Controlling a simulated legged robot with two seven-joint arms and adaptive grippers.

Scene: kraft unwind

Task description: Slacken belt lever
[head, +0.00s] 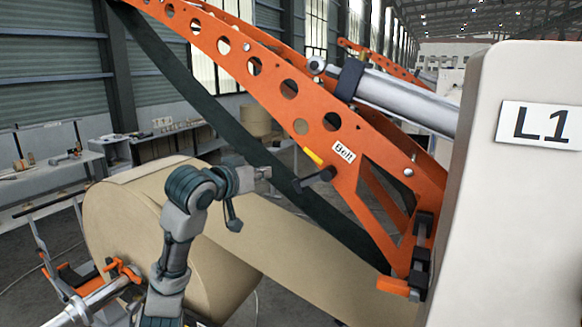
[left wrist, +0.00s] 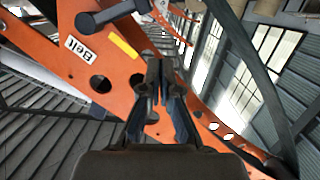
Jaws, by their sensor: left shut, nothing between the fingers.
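The belt lever (head: 315,181) is a short dark handle on the side of the orange arm, just below the white "Belt" label (head: 343,152) and a yellow mark (head: 313,156). In the left wrist view the lever (left wrist: 104,16) is at the upper left, beside the label and the yellow mark. My left gripper (head: 268,172) is left of the lever in the head view, apart from it. In the left wrist view its fingers (left wrist: 160,68) are together and empty, to the right of and below the lever. My right gripper is out of view.
The perforated orange arm (head: 240,48) slants across the view, with a dark belt (head: 215,112) below it. A large kraft roll (head: 125,215) lies behind my left arm, its paper web (head: 320,262) running right. A beige "L1" housing (head: 520,200) stands at the right.

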